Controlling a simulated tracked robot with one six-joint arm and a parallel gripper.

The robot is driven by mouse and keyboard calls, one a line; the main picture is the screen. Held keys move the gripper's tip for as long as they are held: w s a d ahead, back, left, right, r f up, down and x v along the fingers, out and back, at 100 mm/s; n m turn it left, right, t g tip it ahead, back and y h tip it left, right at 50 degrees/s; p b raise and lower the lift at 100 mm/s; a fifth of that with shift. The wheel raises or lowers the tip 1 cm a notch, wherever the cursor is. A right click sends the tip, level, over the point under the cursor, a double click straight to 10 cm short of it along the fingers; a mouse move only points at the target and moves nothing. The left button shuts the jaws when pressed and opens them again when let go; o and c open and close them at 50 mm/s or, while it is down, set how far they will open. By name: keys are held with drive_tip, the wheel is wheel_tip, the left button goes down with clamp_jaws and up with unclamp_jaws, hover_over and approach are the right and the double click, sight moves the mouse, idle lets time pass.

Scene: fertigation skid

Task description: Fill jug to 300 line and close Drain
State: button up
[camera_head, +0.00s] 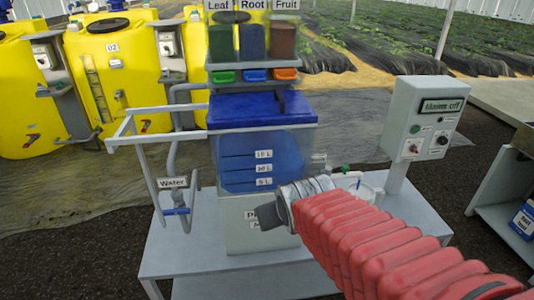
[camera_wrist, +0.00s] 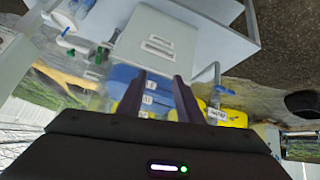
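A clear mixing tank (camera_head: 265,155) with a blue lid holds blue liquid near its 15 L line; it also shows upside down in the wrist view (camera_wrist: 148,90). A green-topped fitting (camera_head: 345,169) sits right of the tank, partly behind my arm; I cannot tell whether it is the Drain. A pale round-rimmed vessel (camera_head: 372,188), perhaps the jug, stands behind my arm; its 300 line cannot be read. My gripper (camera_wrist: 158,95) is open and empty, its dark fingers apart and facing the tank. In the head view it (camera_head: 284,212) is in front of the tank's lower right.
A Water pipe with a blue handle (camera_head: 176,211) stands left of the tank. A control box (camera_head: 425,117) reading "Mains off" stands right. Leaf, Root and Fruit bins (camera_head: 253,42) are above the tank. The grey bench top (camera_head: 180,258) is clear at front left.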

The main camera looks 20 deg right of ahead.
drive_tip(key=s+a+r+g+y, duration=0.2)
drive_tip(key=s+a, duration=0.5)
drive_tip(key=s, duration=0.4)
drive_tip(key=shift+s+a, duration=0.2)
drive_tip(key=shift+a, duration=0.2)
drive_tip(key=shift+r, duration=0.1)
